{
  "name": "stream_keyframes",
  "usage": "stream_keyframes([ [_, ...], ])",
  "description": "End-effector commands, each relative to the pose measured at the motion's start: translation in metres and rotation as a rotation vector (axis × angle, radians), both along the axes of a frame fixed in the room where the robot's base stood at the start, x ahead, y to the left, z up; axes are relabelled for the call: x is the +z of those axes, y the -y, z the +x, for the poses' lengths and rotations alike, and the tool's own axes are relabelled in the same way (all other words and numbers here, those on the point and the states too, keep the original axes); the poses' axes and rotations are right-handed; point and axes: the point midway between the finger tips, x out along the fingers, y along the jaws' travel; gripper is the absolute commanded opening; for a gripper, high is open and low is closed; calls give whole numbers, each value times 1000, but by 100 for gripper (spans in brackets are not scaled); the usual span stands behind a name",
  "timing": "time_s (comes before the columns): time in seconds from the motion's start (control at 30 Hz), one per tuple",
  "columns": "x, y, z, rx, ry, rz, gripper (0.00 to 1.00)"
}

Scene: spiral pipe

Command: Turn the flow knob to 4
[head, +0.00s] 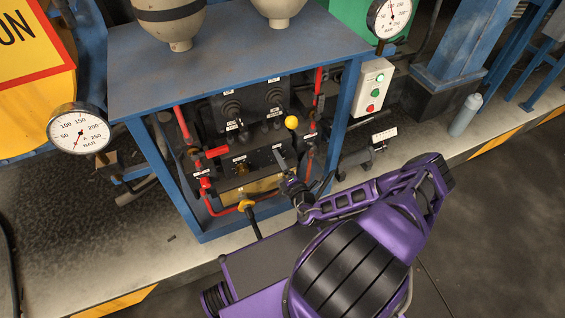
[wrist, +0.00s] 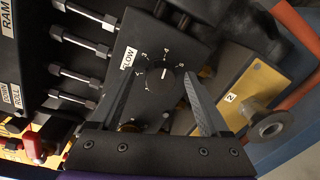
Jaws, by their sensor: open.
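The flow knob (wrist: 160,85) is a round black dial on a dark panel in the wrist view, ringed by small white numbers. A white "FLOW" label (wrist: 128,58) sits at its upper left. The knob's exact setting is too small to tell. My gripper (wrist: 160,76) is open, with one finger on the left side of the knob and the other on the right. I cannot tell whether either finger touches it. In the head view my gripper (head: 281,158) is at the front of the control panel (head: 225,165) and hides the knob there.
A blue frame (head: 345,115) with a flat top surrounds the panel. A yellow ball-topped lever (head: 291,122) and a red lever (head: 217,152) stick out nearby. In the wrist view, a row of levers (wrist: 80,75) lies left and a yellow plate marked 2 (wrist: 245,85) right.

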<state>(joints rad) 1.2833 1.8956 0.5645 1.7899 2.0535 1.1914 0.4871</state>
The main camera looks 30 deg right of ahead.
Motion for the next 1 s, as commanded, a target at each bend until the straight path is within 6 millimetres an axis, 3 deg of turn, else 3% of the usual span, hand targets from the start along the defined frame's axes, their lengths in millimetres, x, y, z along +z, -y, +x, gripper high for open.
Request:
stream_keyframes([
  [0.23,2,-1,-20,-1,-2,1,80],
  [0.7,8,-7,-131,-3,-2,1,80],
  [1.0,10,-10,-170,-1,0,0,80],
])
